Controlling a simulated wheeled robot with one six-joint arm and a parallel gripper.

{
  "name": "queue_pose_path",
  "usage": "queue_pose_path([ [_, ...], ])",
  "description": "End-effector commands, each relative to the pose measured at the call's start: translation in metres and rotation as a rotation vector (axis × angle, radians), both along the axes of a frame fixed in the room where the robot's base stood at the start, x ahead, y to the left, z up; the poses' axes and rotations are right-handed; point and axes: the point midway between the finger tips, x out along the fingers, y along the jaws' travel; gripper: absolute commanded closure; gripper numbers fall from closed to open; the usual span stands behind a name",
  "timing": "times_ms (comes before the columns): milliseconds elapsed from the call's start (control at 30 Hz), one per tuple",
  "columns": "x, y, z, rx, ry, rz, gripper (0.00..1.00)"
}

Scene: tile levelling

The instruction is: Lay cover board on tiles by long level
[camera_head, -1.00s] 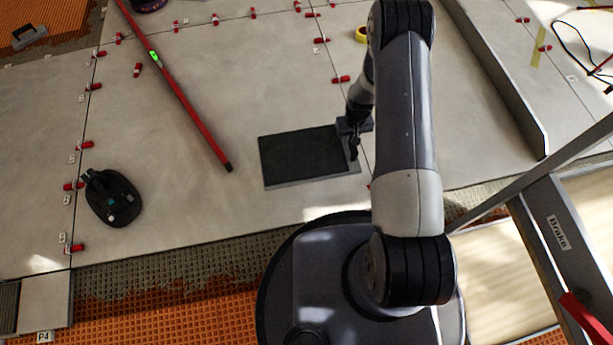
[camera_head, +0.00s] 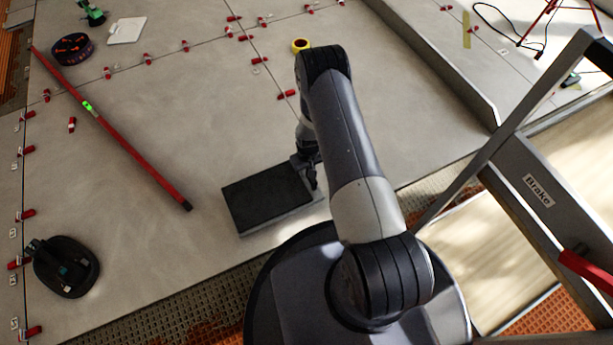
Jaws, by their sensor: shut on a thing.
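The cover board (camera_head: 267,196) is a dark rectangular slab with a lighter grey edge. My gripper (camera_head: 313,182) is shut on its right edge. The board looks level, over or on the large grey tiles (camera_head: 190,110); I cannot tell whether it touches them. The long level (camera_head: 130,147) is a thin red bar with a green vial, lying diagonally on the tiles to the left of the board. Bare tile separates the two. My arm hides part of the tiles to the right of the board.
Red clips and small white tags line the tile joints. A black tool (camera_head: 66,266) sits at lower left. A round black container (camera_head: 72,49), a white square (camera_head: 127,30) and a yellow tape roll (camera_head: 300,45) lie farther back. A grey ladder-like frame (camera_head: 540,190) stands at right.

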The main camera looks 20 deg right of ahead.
Motion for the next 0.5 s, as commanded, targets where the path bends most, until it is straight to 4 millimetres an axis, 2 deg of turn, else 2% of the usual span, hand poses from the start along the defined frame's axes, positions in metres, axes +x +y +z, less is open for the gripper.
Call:
queue_pose_path([
  [200, 0.0, 0.0, -0.03, 0.0, 0.001, -0.001, 1.0],
  [500, 0.0, 0.0, -0.03, 0.0, 0.0, -0.001, 1.0],
])
